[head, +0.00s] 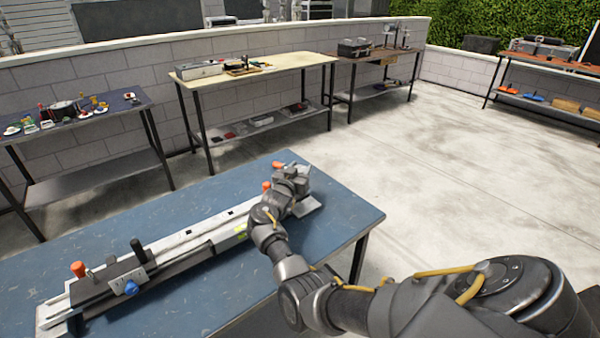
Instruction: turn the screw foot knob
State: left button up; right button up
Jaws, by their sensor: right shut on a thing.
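A long light metal rail device (190,243) lies diagonally across the blue worktable (330,240). My right gripper (291,176) is at its far right end, shut on the screw foot knob there. The hand and wrist mostly hide the knob and the fingertips. An orange knob (278,165) and another orange piece (266,185) show beside the gripper. At the near left end, the dark carriage (105,285) carries an orange knob (77,268), a black upright handle (138,250) and a blue knob (131,287). My left gripper is not in view.
Behind, along a low block wall (150,65), stand a dark table (70,120) with small items, a pale-topped table (290,67) and another bench (372,58). A bench (550,62) stands far right. The concrete floor (440,150) between is clear.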

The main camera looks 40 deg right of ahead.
aim_at(300, 168)
dwell(0.3)
jog(key=o, duration=0.9)
jog(key=shift+o, duration=0.2)
jog(key=shift+r, duration=0.3)
notch_tip(300, 168, up, 3)
jog(key=shift+f, duration=0.15)
jog(key=s+a+r, duration=0.8)
jog(key=s+r, duration=0.1)
jog(key=s, duration=0.2)
jog(key=shift+a+r+b, duration=0.25)
jog(key=shift+r+b, duration=0.05)
jog(key=shift+b, duration=0.05)
jog(key=shift+f, duration=0.1)
